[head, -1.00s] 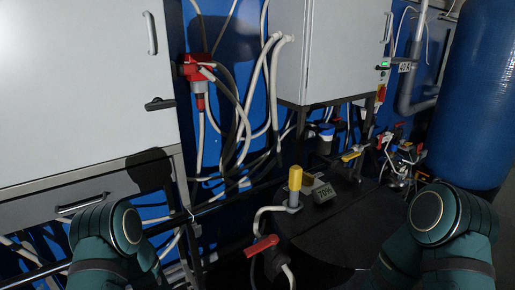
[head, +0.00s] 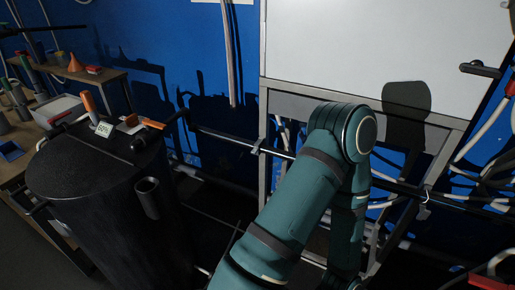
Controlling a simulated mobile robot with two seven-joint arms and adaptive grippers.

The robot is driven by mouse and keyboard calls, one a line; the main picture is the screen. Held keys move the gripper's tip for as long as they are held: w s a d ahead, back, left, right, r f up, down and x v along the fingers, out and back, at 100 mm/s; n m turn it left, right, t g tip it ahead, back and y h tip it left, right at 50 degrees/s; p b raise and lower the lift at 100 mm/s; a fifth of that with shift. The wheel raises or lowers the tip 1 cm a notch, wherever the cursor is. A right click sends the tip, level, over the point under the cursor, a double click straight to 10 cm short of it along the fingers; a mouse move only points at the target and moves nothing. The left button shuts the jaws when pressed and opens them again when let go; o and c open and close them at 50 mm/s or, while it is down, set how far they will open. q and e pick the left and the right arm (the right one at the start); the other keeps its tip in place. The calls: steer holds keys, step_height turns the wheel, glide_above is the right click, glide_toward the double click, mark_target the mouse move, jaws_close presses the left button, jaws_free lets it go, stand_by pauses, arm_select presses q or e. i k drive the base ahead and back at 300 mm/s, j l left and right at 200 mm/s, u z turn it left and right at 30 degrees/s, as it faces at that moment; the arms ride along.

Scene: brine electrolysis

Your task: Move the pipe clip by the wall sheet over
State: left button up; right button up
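A small pale pipe clip (head: 258,147) sits on the dark horizontal pipe (head: 222,136) along the blue wall, just left of the white cabinet's frame. A second similar clip (head: 424,205) sits on the same pipe further right, below the cabinet. The bottom edge of a white sheet (head: 236,1) shows on the wall at the top of the head view, above and left of the first clip. One of my arms, seemingly the left, rises through the middle in front of the cabinet frame. Neither gripper shows, so their state is hidden.
A black drum (head: 90,185) with a "60%" label (head: 104,129) and an orange-handled item (head: 88,101) on top stands at left. Workbenches with tools lie beyond it. The white cabinet (head: 385,55) fills the upper right. Cables (head: 490,125) hang at the right edge.

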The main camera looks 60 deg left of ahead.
mark_target(255, 150)
steer(key=u, duration=1.95)
